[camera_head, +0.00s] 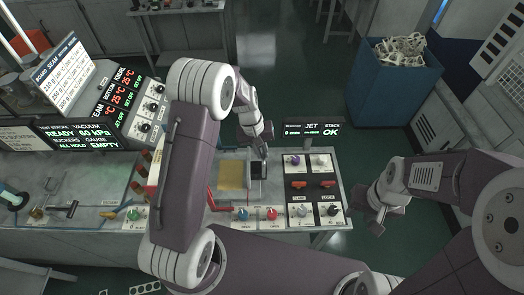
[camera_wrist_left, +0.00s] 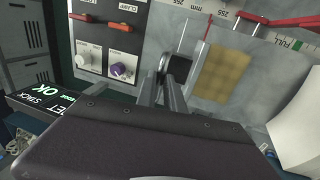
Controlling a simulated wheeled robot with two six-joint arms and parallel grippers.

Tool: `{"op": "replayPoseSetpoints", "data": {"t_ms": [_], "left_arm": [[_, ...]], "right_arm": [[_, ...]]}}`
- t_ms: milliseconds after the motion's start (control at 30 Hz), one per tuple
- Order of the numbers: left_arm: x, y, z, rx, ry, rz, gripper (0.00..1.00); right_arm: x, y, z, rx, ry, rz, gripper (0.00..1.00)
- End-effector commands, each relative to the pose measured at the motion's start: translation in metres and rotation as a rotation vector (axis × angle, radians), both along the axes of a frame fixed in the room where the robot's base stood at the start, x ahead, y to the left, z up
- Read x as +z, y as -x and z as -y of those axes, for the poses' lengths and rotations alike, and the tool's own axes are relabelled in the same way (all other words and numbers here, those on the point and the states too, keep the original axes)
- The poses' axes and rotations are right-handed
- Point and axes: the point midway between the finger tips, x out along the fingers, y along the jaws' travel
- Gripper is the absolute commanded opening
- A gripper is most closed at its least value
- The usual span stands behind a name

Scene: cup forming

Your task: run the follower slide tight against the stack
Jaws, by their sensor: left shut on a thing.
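The stack appears as a tan, flat-faced block (camera_head: 231,175) in the bay of the bench; it also shows in the left wrist view (camera_wrist_left: 224,74). The follower slide seems to be the dark piece with a pale upright plate (camera_head: 258,171) just right of the stack. In the left wrist view its dark top and thin plate (camera_wrist_left: 191,42) stand between my fingers and the tan face. My left gripper (camera_head: 262,153) is shut on the follower slide, its fingers (camera_wrist_left: 175,68) at its near end. Any gap to the stack is hard to judge. My right gripper (camera_head: 368,207) hangs clear of the bench.
A knob and switch panel (camera_head: 312,187) lies right of the bay, with a small status display (camera_head: 312,130) reading OK behind it. A red handle (camera_head: 215,201) lies at the bay's front left. A blue bin (camera_head: 398,78) stands on the floor at the back right.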

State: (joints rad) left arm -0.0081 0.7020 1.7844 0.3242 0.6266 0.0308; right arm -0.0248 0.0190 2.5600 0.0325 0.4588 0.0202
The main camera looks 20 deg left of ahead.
Motion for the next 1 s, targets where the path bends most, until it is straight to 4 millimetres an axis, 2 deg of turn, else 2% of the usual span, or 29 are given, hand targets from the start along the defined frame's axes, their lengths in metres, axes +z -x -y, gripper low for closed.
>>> {"op": "replayPoseSetpoints", "data": {"t_ms": [767, 867, 1000], "left_arm": [[0.002, -0.005, -0.003, 0.003, -0.002, 0.017, 0.00], [0.002, -0.003, -0.012, 0.006, -0.002, 0.017, 0.00], [0.000, 0.005, -0.039, 0.011, -0.003, 0.018, 0.00]], "right_arm": [[-0.001, 0.000, 0.000, 0.000, 0.000, 0.000, 0.34], [-0.004, 0.000, 0.000, 0.000, 0.000, 0.000, 0.34], [-0.011, 0.000, 0.000, 0.000, 0.000, 0.000, 0.34]]}}
